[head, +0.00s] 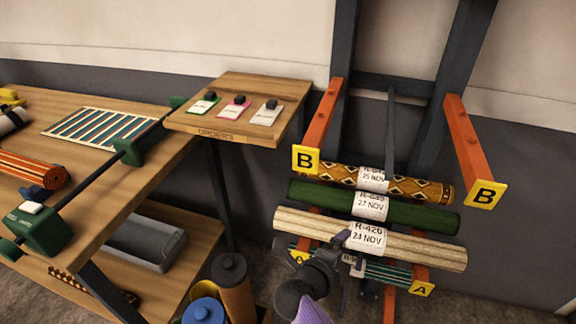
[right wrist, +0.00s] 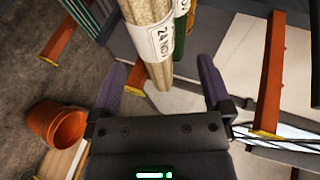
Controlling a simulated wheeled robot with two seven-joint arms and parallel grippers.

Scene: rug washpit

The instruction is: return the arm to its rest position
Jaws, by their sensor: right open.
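My right gripper (head: 335,258) is in front of the rack at the lower middle of the head view. In the right wrist view its two purple fingers (right wrist: 163,88) are spread wide with nothing gripped. The cream rolled rug (head: 420,247) tagged R-426, 24 NOV lies just beyond it; its tagged end (right wrist: 155,45) shows ahead of the fingers. Whether they touch cannot be told. A green roll (head: 310,192) tagged 27 NOV and a brown patterned roll (head: 425,188) tagged 25 NOV lie behind it, by the orange B arms (head: 463,140). My left gripper is out of view.
A striped green roll (head: 385,272) lies on the lower A arms, partly hidden by my gripper. The wooden bench (head: 85,150) stands at left, with the orders shelf (head: 255,90) beside it. A blue-lidded pot (head: 203,312) and brown container (head: 232,285) stand on the floor side.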

